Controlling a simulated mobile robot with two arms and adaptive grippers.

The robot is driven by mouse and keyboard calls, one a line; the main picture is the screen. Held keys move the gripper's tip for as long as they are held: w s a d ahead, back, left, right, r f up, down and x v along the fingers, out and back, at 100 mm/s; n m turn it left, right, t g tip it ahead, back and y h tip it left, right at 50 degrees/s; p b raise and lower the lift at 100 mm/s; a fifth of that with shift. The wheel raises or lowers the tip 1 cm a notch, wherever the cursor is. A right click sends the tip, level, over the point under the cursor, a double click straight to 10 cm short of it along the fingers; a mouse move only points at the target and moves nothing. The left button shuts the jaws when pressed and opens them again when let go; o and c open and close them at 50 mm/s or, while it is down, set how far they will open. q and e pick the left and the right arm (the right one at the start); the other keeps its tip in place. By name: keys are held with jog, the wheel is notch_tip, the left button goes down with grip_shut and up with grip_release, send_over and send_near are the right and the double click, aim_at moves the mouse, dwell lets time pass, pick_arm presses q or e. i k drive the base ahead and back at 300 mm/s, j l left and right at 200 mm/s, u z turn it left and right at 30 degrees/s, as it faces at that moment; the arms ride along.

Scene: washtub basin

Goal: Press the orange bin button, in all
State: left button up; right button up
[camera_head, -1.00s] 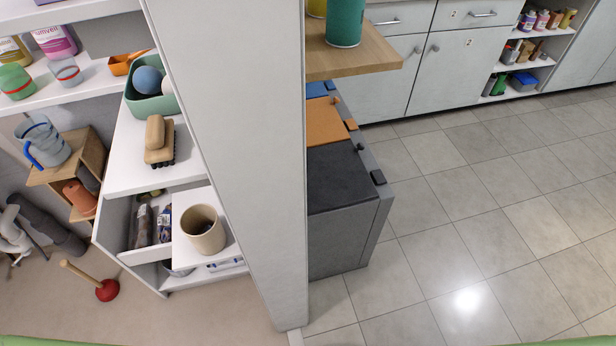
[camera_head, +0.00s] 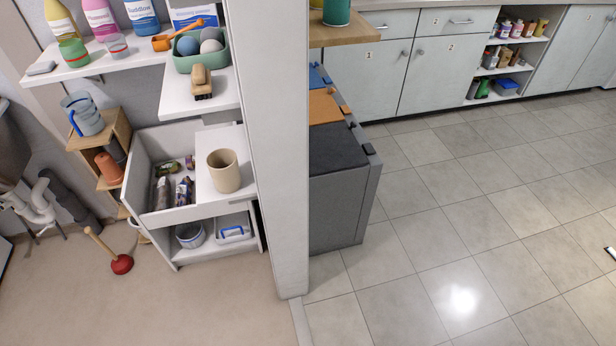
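The bin unit (camera_head: 340,205) is a grey box standing on the tiled floor, just right of the white partition. Its top has a dark grey lid in front, an orange lid (camera_head: 324,108) in the middle and a blue lid (camera_head: 316,77) at the back. Small tabs or buttons line its right edge: an orange one (camera_head: 344,109) beside the orange lid, a dark one (camera_head: 369,149) beside the grey lid. All the lids look closed. Neither of my grippers shows in the head view.
The white partition (camera_head: 272,150) hides the bins' left side. A wooden countertop (camera_head: 345,33) with a green can overhangs the far end. A plunger (camera_head: 121,264) and open drawer are at left.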

aim_at(345, 109)
jog(key=k, duration=0.2)
jog(key=i+l+u, duration=0.25)
jog(key=i+l, duration=0.4)
jog(key=i, duration=0.2)
jog(key=i+l+u, duration=0.25)
jog(key=i+l, duration=0.5)
jog(key=l, duration=0.1)
